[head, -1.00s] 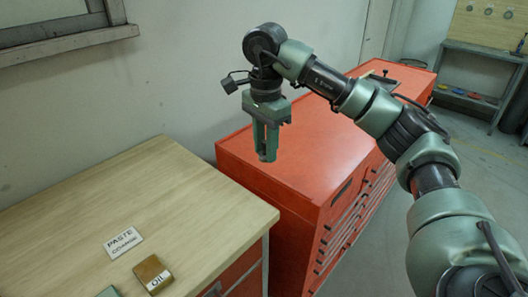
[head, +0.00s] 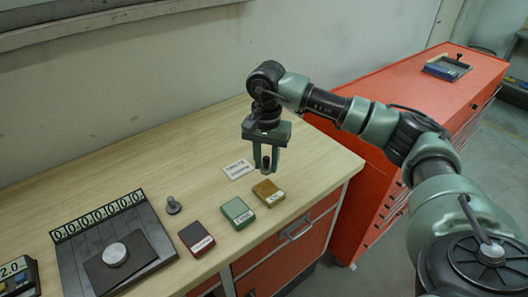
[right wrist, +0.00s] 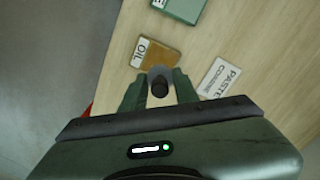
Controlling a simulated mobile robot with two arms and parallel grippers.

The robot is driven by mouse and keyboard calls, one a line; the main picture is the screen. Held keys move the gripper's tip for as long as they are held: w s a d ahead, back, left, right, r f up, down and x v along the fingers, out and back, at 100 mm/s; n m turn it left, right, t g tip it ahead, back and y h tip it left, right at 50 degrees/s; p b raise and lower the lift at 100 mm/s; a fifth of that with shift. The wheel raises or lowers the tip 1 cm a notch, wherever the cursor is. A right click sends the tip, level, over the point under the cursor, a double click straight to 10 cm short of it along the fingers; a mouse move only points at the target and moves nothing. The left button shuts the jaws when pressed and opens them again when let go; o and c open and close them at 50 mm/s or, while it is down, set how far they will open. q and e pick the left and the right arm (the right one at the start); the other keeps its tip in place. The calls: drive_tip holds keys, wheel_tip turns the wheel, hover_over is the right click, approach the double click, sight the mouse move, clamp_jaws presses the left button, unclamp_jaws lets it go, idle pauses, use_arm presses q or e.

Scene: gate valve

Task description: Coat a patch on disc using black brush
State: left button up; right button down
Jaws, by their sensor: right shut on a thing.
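My right gripper (head: 266,168) hangs over the wooden table in the head view, pointing down. It is shut on a small dark cylindrical thing, which shows between the fingertips in the right wrist view (right wrist: 160,87). This looks like the black brush, mostly hidden by the fingers, with a grey part below it. The pale round disc (head: 114,254) lies on a dark plate on a black sloped stand (head: 150,238) at the left, well apart from the gripper. My left gripper is out of view.
A brown OIL block (head: 268,190), a green block (head: 238,211) and a dark red block (head: 196,238) line the table's front. A PASTE COARSE card (head: 238,169) lies behind. A grey knobbed piece (head: 173,204) stands beside the stand. A red cabinet (head: 400,95) is at right.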

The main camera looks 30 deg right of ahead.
sight(267, 188)
drive_tip(key=shift+a+f, duration=0.1)
drive_tip(key=shift+f, duration=0.05)
drive_tip(key=shift+d+f+b, duration=0.25)
drive_tip(key=shift+f+b, duration=0.1)
drive_tip(key=shift+f, duration=0.2)
wheel_tip(267, 188, down, 3)
drive_tip(key=shift+f+b, duration=0.2)
drive_tip(key=shift+b, duration=0.7)
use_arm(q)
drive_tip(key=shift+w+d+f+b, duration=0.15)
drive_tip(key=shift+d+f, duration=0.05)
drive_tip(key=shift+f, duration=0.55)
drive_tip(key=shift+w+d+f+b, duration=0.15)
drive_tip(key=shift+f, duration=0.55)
use_arm(e)
drive_tip(key=shift+f, duration=0.8)
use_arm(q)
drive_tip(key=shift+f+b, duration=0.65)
use_arm(e)
drive_tip(key=shift+f, duration=0.55)
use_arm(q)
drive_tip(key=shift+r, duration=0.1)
use_arm(e)
drive_tip(key=shift+r, duration=0.1)
use_arm(q)
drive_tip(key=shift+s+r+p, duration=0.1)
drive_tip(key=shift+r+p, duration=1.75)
drive_tip(key=shift+p, duration=0.1)
use_arm(e)
drive_tip(key=shift+r, duration=3.5)
